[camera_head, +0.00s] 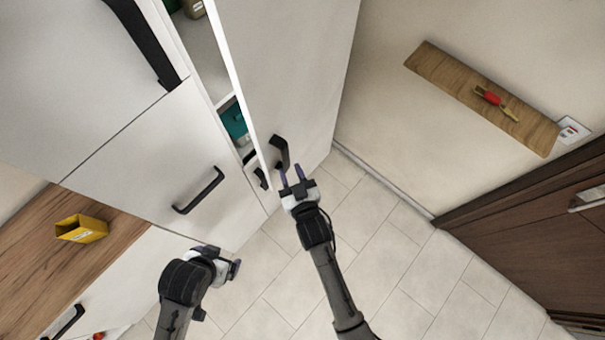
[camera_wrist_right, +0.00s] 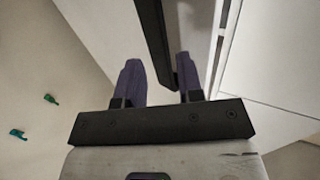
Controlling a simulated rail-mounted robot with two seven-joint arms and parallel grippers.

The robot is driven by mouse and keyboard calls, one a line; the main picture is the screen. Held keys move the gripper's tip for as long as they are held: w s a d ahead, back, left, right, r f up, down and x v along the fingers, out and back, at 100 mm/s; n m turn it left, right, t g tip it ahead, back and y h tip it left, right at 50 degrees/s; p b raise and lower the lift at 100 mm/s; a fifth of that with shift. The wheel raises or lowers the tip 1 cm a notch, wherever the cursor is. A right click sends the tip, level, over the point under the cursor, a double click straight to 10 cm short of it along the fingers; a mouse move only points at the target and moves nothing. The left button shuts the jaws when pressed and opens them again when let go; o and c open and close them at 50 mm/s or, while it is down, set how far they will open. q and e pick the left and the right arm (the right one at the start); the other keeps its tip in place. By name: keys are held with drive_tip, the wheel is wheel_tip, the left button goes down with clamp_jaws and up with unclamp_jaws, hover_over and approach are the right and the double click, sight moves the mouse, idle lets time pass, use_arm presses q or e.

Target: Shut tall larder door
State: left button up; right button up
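The tall larder door (camera_head: 290,65) is a white panel and stands ajar. Shelves show in the gap at its left, with a teal item (camera_head: 234,122) inside. Its black bar handle (camera_head: 280,152) is near the door's lower edge, and it also shows in the right wrist view (camera_wrist_right: 154,40). My right gripper (camera_head: 291,174) is at the handle's lower end. In the right wrist view its purple fingers (camera_wrist_right: 160,80) are apart, with the handle's end between them, closer to the right finger. My left gripper (camera_head: 236,268) is low, in front of the lower cabinets; its fingers are unclear.
White cabinet fronts with black handles (camera_head: 198,190) are at left. A yellow box (camera_head: 82,229) sits on the wooden worktop (camera_head: 30,240). A wooden wall shelf (camera_head: 450,85) and a dark brown cabinet (camera_head: 530,235) are at right. The tiled floor (camera_head: 375,240) between is clear.

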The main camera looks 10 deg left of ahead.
drive_tip(key=b+v, duration=0.1)
drive_tip(key=v, duration=1)
drive_tip(key=shift+s, duration=0.2)
drive_tip(key=shift+d, duration=0.1)
